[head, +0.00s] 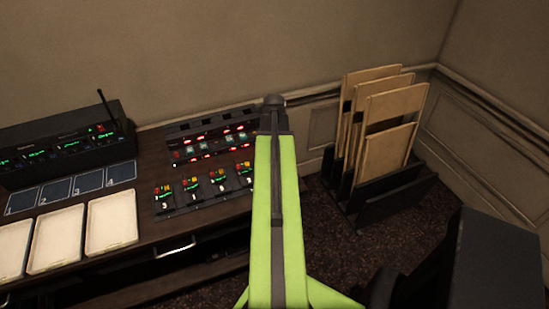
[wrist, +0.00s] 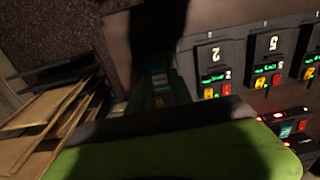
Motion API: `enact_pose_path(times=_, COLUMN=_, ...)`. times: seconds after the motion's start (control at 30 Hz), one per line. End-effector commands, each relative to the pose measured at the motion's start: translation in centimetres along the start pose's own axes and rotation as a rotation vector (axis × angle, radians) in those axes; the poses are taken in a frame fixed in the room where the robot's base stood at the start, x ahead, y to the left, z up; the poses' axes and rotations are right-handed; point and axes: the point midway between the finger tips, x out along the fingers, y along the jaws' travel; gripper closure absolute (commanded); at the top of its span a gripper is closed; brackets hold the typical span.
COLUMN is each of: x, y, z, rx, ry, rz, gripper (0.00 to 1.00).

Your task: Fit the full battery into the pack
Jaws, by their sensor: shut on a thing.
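My gripper (wrist: 158,90) shows dimly in the wrist view, past my green arm. It is shut on a small dark piece with teal and yellow patches, which looks like the battery (wrist: 157,76); deep shadow hides its outline. In the head view my arm hides the gripper and this piece. A row of numbered black units with green displays and red and yellow parts stands on the desk (head: 150,150). The unit marked 2 (wrist: 214,55) is right of the held piece in the wrist view, apart from it. I cannot tell which unit is the pack.
A black rack with red lights (head: 208,138) stands behind the numbered units. A black box with an antenna (head: 65,140), numbered dark pads (head: 55,192) and three cream trays (head: 112,222) lie left. Wooden boards (head: 390,125) lean in a floor rack at right.

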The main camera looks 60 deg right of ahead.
Motion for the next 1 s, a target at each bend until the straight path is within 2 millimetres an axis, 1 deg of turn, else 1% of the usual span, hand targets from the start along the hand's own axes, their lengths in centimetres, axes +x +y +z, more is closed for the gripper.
enact_pose_path(times=0.03, x=1.2, y=0.0, z=0.0, rx=0.0, ry=0.0, rz=0.0, gripper=0.96)
enact_pose_path(times=0.2, x=3.2, y=0.0, z=0.0, rx=0.0, ry=0.0, rz=0.0, gripper=0.96)
enact_pose_path(times=0.33, x=4.3, y=0.0, z=0.0, rx=-0.001, ry=0.0, rz=0.0, gripper=0.96)
enact_pose_path(times=0.47, x=4.6, y=-0.1, z=0.0, rx=-0.001, ry=0.0, rz=0.0, gripper=0.96)
enact_pose_path(times=1.0, x=4.4, y=-0.2, z=-0.1, rx=-0.002, ry=0.0, rz=0.0, gripper=0.96)
